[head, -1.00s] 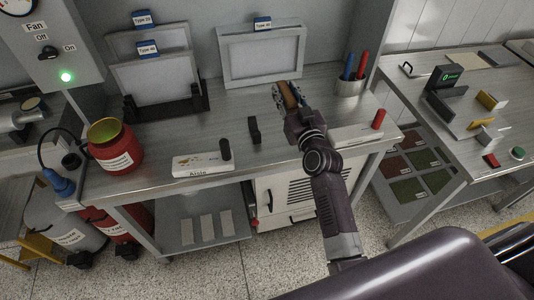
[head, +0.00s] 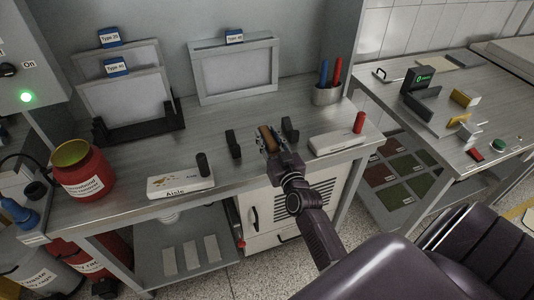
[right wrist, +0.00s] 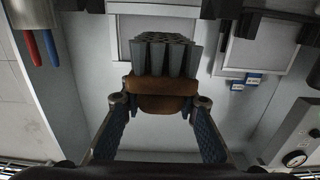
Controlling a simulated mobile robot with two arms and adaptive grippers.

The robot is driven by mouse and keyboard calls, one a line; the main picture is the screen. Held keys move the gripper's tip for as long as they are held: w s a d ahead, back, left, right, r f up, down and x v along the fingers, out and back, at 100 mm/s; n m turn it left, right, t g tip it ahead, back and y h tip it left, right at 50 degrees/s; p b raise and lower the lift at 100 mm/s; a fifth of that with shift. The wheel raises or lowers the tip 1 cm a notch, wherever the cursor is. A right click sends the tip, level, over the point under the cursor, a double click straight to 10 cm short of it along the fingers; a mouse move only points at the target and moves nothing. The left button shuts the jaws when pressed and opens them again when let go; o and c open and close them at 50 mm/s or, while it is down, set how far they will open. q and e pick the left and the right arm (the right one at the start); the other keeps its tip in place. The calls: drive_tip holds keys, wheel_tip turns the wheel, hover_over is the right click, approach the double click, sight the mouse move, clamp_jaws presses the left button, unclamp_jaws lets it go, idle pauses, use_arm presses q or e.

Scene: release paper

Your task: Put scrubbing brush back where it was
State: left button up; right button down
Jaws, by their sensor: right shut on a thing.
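The scrubbing brush (head: 268,138) has a brown wooden body. The right wrist view shows its brown body (right wrist: 158,93) and grey bristles (right wrist: 158,55). My right gripper (head: 273,146) is shut on it, with one finger on each side of the brown body. The bristles are hidden in the head view. My left gripper is not in view.
On the workbench (head: 205,125), a white box labelled Aisle (head: 180,187) with a black cylinder (head: 203,164) lies left.

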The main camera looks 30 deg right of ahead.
wheel_tip(320, 180, down, 7)
drive_tip(key=shift+f+b, duration=0.1)
drive_tip(key=shift+b, duration=0.3)
drive_tip(key=c, duration=1.5)
unclamp_jaws()
drive_tip(key=shift+f, duration=0.15)
drive_tip(key=shift+r, duration=0.35)
drive_tip(key=b+v, duration=0.1)
drive_tip(key=v, duration=1.1)
drive_tip(key=shift+f, duration=0.2)
